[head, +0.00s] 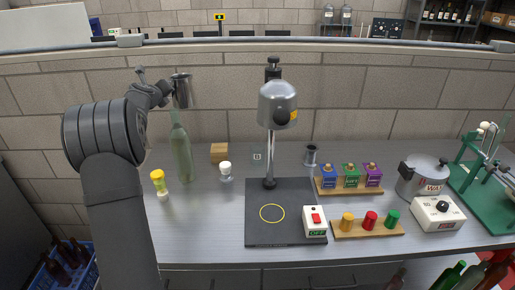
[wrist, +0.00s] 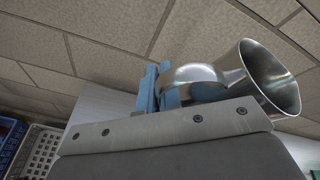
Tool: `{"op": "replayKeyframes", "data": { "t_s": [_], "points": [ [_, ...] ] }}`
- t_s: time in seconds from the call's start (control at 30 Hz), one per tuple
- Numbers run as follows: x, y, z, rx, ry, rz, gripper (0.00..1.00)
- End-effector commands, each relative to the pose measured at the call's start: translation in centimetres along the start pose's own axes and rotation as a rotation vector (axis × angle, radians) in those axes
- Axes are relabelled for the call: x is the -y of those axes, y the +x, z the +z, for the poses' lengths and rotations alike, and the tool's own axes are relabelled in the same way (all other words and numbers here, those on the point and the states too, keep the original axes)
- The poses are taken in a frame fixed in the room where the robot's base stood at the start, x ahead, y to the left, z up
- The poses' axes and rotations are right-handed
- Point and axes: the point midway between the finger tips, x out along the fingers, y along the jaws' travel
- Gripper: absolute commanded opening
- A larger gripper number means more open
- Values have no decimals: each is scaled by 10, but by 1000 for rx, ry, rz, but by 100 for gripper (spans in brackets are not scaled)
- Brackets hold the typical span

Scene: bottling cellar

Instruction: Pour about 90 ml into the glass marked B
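My gripper (wrist: 155,90), with blue finger pads, is shut on a shiny steel flared cup (wrist: 268,78). In the head view the steel cup (head: 182,91) is held high at the left, looking upright. A tall green bottle (head: 181,152) stands on the bench below it; the cup overlaps the bottle's top in the picture, and I cannot tell whether they touch. I cannot see what the cup contains.
A black mat (head: 262,238) with a yellow ring lies mid-bench, behind it a lamp-like steel head (head: 278,104). A yellow-capped jar (head: 159,184) and white-capped jar (head: 225,172) flank the bottle. Right are coloured boxes (head: 351,176), a knob board (head: 368,228) and a pot (head: 422,178).

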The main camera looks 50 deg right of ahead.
Motion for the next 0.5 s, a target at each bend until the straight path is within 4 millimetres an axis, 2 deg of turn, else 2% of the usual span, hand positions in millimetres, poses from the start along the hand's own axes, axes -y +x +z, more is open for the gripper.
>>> {"op": "replayKeyframes", "data": {
  "t_s": [0.03,0.1,0.3,0.5],
  "points": [
    [16,7,-8,-28,15,-38,0],
    [35,14,-19,-68,37,-87,0],
    [85,28,-51,-172,96,-217,0],
    [114,34,-74,-239,134,-299,0]
  ]
}}
